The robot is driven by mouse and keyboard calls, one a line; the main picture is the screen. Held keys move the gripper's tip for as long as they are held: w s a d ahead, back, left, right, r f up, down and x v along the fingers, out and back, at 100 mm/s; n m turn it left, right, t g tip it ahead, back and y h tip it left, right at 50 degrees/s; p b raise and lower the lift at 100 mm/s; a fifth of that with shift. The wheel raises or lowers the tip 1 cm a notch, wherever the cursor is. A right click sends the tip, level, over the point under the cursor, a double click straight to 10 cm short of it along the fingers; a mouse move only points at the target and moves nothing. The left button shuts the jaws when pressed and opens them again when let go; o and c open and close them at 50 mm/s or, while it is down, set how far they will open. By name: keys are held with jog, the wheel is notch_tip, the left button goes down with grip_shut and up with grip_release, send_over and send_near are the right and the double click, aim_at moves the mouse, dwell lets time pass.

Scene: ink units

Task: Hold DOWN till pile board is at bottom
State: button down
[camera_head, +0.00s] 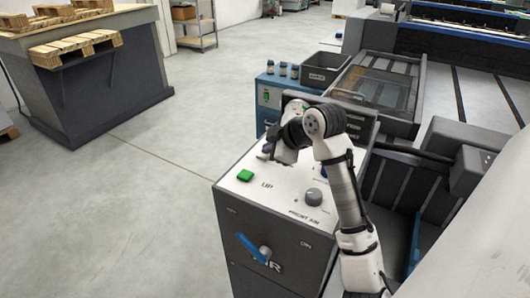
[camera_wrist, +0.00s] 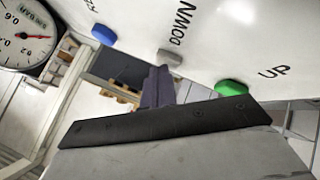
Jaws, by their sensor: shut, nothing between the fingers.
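The white control panel (camera_head: 285,185) has a green button (camera_head: 245,176) beside the word UP. In the wrist view the panel fills the top, with the green UP button (camera_wrist: 231,88), a grey button (camera_wrist: 170,56) beside the word DOWN, and a blue button (camera_wrist: 104,34). My gripper (camera_head: 268,150) is shut and empty, low over the panel's far part, hiding the DOWN button in the head view. In the wrist view my gripper's fingertips (camera_wrist: 160,72) end right at the grey DOWN button; I cannot tell whether they touch it. I cannot make out the pile board.
A round gauge (camera_wrist: 25,38) shows in the wrist view. A blue cabinet with bottles (camera_head: 283,68) stands behind. Open floor (camera_head: 150,200) lies left.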

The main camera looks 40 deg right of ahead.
aim_at(265, 155)
jog(key=shift+w+a+r+p, duration=0.3)
jog(key=shift+w+a+p, duration=0.1)
jog(key=shift+w, duration=0.15)
jog(key=shift+r+p, duration=0.5)
jog(key=shift+r, duration=0.15)
jog(key=shift+w+a+r+p, duration=0.1)
jog(key=shift+w+r+p, duration=0.1)
jog(key=shift+r+p, duration=0.6)
jog(key=shift+w+a+r+p, duration=0.15)
jog(key=shift+r+p, duration=0.35)
jog(key=shift+r, duration=0.55)
jog(key=shift+d, duration=0.15)
jog(key=shift+s+d, duration=0.15)
jog(key=shift+s, duration=0.1)
